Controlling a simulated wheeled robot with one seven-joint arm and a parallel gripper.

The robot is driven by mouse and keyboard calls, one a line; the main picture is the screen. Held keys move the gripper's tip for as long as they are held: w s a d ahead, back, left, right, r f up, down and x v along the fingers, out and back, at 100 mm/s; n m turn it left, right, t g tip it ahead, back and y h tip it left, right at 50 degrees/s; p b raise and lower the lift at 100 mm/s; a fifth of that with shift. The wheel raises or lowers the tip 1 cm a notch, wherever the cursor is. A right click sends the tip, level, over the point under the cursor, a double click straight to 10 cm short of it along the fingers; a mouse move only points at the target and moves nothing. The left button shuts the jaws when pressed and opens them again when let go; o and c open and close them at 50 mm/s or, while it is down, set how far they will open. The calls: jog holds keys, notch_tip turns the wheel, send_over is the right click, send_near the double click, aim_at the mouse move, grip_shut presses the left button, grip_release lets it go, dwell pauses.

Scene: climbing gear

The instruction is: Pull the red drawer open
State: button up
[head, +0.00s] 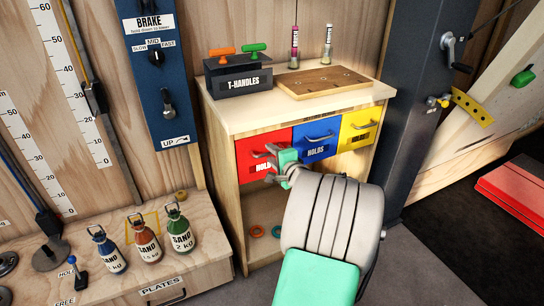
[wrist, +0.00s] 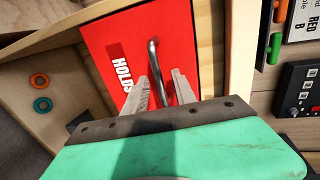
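The red drawer (head: 247,148) is the left one of three drawers under the wooden cabinet top. Its front looks flush with the blue one beside it. In the wrist view its red front (wrist: 182,20) with the "HOLDS" label fills the upper middle. The curved metal handle (wrist: 152,52) runs between the two fingers of my gripper (wrist: 164,73). The fingers stand apart on either side of the handle, with gaps visible. In the head view my gripper (head: 274,160) is at the red drawer's front and hides part of its label and handle.
The blue drawer (head: 316,154) and the yellow drawer (head: 347,139) are to the right. A T-handles box (head: 238,88) and a wooden board (head: 322,92) stand on the cabinet top (head: 219,118). Sand bottles (head: 180,233) stand on the lower left cabinet. A dark post (head: 418,90) is at the right.

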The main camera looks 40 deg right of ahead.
grip_shut()
dwell(1.3)
